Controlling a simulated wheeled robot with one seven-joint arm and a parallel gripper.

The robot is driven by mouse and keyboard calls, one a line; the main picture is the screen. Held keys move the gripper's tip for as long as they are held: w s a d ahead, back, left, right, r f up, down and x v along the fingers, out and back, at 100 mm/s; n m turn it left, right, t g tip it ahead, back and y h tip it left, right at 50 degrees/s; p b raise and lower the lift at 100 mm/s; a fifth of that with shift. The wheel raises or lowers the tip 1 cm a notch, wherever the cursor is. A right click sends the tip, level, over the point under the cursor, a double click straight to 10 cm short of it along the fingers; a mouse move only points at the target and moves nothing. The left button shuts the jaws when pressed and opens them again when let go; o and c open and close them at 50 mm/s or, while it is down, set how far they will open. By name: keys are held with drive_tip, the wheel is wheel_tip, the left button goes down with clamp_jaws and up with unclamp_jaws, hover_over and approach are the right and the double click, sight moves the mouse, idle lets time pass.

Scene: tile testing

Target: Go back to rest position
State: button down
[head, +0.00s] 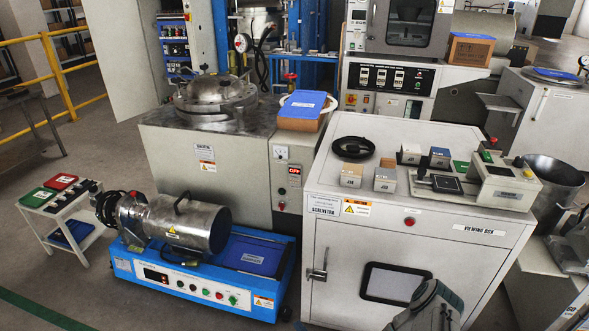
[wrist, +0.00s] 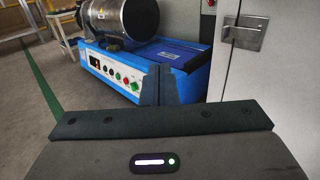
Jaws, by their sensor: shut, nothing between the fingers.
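My gripper shows in the wrist view (wrist: 156,72), its two dark fingers together with nothing between them. It is in front of the blue machine (wrist: 100,75) and left of the white cabinet's handle (wrist: 240,38). In the head view, a grey part of my arm (head: 432,305) shows at the bottom edge, in front of the viewing box cabinet (head: 350,265). The fingertips cannot be made out there.
Floor at lower left (head: 60,300) is clear.

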drive_tip(key=s+a+r+n+g+y+p, duration=0.2)
drive_tip(key=r+n+g+y+p, duration=0.2)
drive_tip(key=r+n+g, duration=0.9)
drive_tip(key=s+a+r+n+g+y+p, duration=0.1)
drive_tip(key=s+r+n+g+y+p, duration=0.45)
drive_tip(key=r, duration=1.45)
drive_tip(key=s+d+r+n+t+h+p, duration=0.1)
drive_tip(key=s+d+r+n+h+p, duration=0.2)
drive_tip(key=r, duration=0.7)
drive_tip(key=s+d+r+n+t+h+p, duration=0.2)
drive_tip(key=s+d+r+n+h+p, duration=0.1)
drive_tip(key=d+r+h, duration=0.4)
drive_tip(key=s+d+r+n+t+h+p, duration=0.2)
drive_tip(key=d+r+n+h+p, duration=0.3)
drive_tip(key=r, duration=1)
drive_tip(key=s+h, duration=0.1)
drive_tip(key=h, duration=0.2)
drive_tip(key=shift+s+d+n+p, duration=0.15)
drive_tip(key=shift+s+n+p, duration=0.1)
drive_tip(key=shift+n+p, duration=0.1)
drive_tip(key=shift+t, duration=0.25)
